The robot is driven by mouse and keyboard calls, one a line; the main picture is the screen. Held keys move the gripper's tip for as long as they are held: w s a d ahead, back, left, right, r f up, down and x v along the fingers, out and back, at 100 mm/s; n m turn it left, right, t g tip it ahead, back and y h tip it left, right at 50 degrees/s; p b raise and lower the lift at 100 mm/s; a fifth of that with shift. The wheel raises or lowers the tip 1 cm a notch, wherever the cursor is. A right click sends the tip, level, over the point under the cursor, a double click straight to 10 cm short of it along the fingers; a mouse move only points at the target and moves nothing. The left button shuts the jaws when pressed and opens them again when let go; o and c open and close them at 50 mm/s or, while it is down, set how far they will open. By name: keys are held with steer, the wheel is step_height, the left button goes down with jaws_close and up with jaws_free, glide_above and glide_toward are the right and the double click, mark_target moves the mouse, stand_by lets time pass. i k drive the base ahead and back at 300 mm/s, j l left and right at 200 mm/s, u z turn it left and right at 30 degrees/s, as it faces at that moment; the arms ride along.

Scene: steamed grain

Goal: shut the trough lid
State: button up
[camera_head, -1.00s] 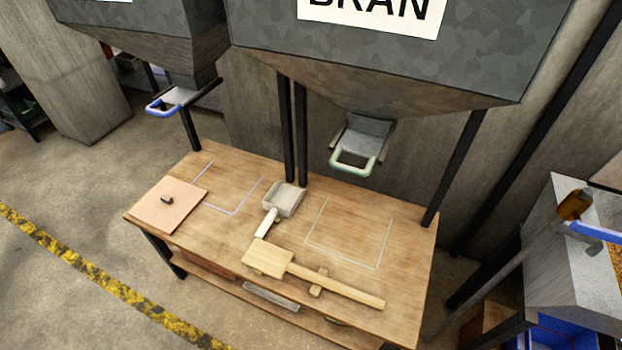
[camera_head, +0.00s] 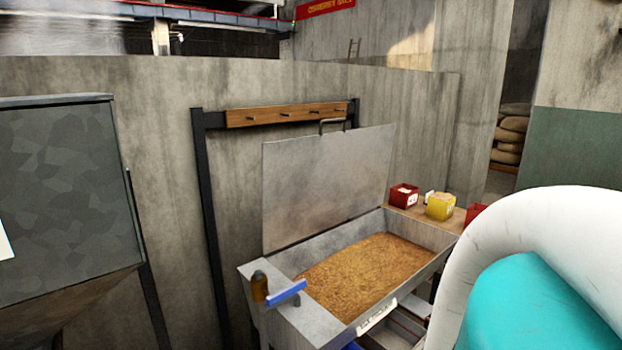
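The trough (camera_head: 400,294) stands right of centre in the head view, filled with golden-brown grain (camera_head: 365,272). Its grey metal lid (camera_head: 325,190) stands raised along the back edge, leaning near the wall. A dark bar handle (camera_head: 331,122) sits at the lid's top edge. My arm, white and teal, fills the lower right corner and hides part of the trough's right side. My gripper is not in view.
A blue-handled tool (camera_head: 286,293) and an orange-brown knob (camera_head: 259,287) are at the trough's left end. Red (camera_head: 404,196) and yellow (camera_head: 440,206) bins stand on a wooden shelf at right. A peg rail (camera_head: 285,115) is behind the lid. A grey hopper (camera_head: 60,190) stands at left.

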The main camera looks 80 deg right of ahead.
mark_target(312, 185)
steer(key=z, duration=2)
